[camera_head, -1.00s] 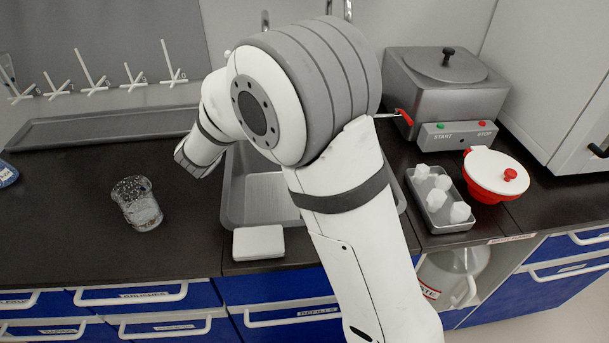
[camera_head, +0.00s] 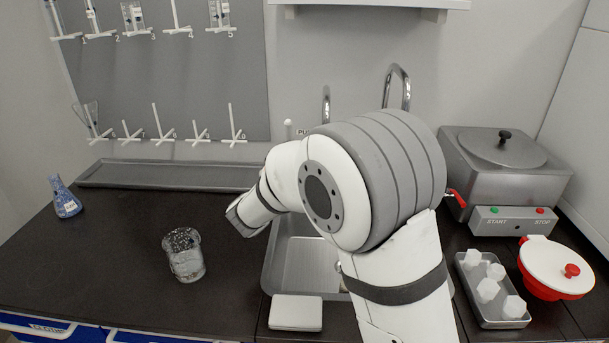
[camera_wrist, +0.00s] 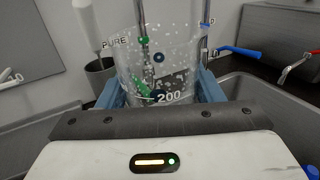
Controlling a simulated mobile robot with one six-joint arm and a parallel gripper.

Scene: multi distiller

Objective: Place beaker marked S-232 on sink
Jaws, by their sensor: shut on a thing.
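A clear glass beaker (camera_wrist: 160,50) with a "200" mark and speckled walls is between the blue fingers of my gripper (camera_wrist: 158,92) in the wrist view. My gripper is shut on it. No S-232 label is readable there. In the head view my wrist hangs at the left edge of the sink (camera_head: 312,262), and my arm hides the held beaker and much of the basin. The sink's grey rim also shows at right in the wrist view (camera_wrist: 270,108). Another glass beaker (camera_head: 185,258) stands upright on the dark counter, left of the sink.
A white block (camera_head: 296,313) lies at the sink's front edge. Two taps (camera_head: 397,78) rise behind my arm. A heated bath (camera_head: 505,165), a tray of white pieces (camera_head: 490,318) and a red bowl (camera_head: 553,285) stand right. A blue flask (camera_head: 65,198) stands far left.

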